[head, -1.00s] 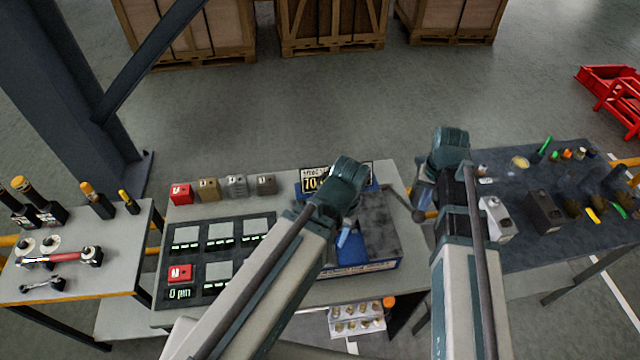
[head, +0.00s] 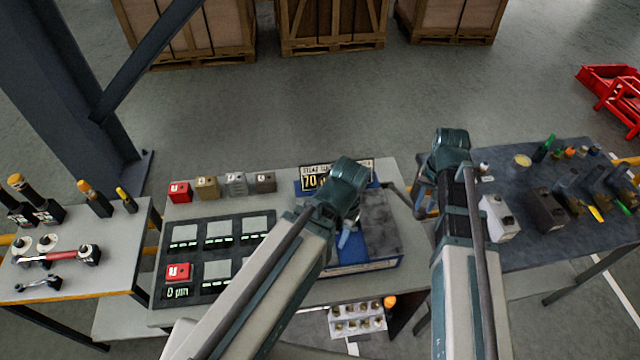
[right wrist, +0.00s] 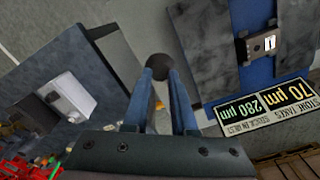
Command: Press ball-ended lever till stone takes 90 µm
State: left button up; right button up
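The ball-ended lever (head: 399,196) slants out from the right side of the blue-based machine (head: 375,262) with dark stone-like blocks. Its dark ball (right wrist: 158,68) sits between the fingertips of my right gripper (right wrist: 160,82) and appears to touch both. In the head view my right gripper (head: 425,198) is beside the machine, partly hidden by its own arm. The readout sign (head: 308,178) behind the machine shows 70 µm; the right wrist view also shows 280 µm on it (right wrist: 250,110). My left gripper (head: 347,232) is over the machine, its fingertips mostly hidden.
A dark panel (head: 198,258) with several square pads and readouts lies left; a red block (head: 178,272) on it reads 0 µm. Several small blocks (head: 236,184) stand behind it. Side tables hold tools (head: 60,256) on the left and grey and dark boxes (head: 500,220) on the right.

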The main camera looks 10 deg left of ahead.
pick_arm(q)
jog(key=shift+f+b, duration=0.7)
jog(key=shift+f, duration=0.2)
pick_arm(e)
jog(key=shift+f, duration=0.95)
pick_arm(q)
notch_tip(320, 180, down, 6)
jog(key=b, duration=0.6)
jog(key=shift+r, duration=0.1)
pick_arm(e)
notch_tip(320, 180, down, 6)
jog(key=s, duration=0.2)
jog(key=shift+s+d, duration=0.3)
jog(key=shift+d, duration=0.15)
jog(key=shift+r, duration=0.15)
